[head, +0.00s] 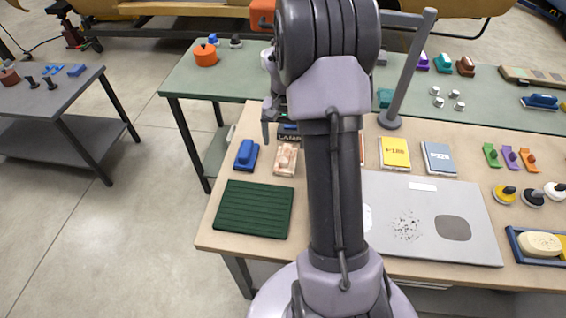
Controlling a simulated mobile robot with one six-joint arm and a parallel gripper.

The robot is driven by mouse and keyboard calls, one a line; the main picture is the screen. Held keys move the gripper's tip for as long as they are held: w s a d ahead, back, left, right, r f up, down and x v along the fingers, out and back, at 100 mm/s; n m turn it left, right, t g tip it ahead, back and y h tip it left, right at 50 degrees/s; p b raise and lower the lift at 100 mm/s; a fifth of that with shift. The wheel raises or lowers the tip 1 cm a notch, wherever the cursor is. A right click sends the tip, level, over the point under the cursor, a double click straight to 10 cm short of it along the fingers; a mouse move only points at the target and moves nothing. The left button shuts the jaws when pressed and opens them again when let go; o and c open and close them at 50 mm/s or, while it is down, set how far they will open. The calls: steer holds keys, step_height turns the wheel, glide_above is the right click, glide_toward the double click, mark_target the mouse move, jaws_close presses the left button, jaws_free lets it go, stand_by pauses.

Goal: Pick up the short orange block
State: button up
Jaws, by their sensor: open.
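I cannot tell for sure which thing is the short orange block. An orange boxy thing (262,14) shows at the top edge, partly hidden behind my arm. A small orange piece (528,160) stands at the right of a green and purple row. A salmon-coloured block-like item (285,160) lies on the near wooden table, beside a blue block (246,154). My gripper (272,128) is open and appears empty, near a dark box with lettering (288,140) and above the table's far left part. My arm hides much of the middle.
The near table (220,212) holds a dark green ribbed mat (252,210), a grey panel (410,190), a yellow book (394,153) and a blue-grey book (438,158). A grey table (60,100) stands apart at left.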

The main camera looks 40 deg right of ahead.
mark_target(286, 153)
step_height(286, 153, down, 2)
steer(key=shift+f, duration=0.25)
step_height(286, 153, down, 5)
steer(key=b, duration=0.3)
steer(key=shift+s+d+f, duration=0.15)
steer(key=c, duration=1.6)
steer(key=shift+o, duration=0.2)
step_height(286, 153, up, 5)
steer(key=shift+f+p, duration=0.2)
steer(key=shift+p, duration=1)
steer(key=s, duration=0.5)
steer(key=s+p, duration=0.1)
steer(key=s, duration=0.4)
steer(key=s+p, duration=0.1)
steer(key=s, duration=0.5)
steer(key=shift+r, duration=0.35)
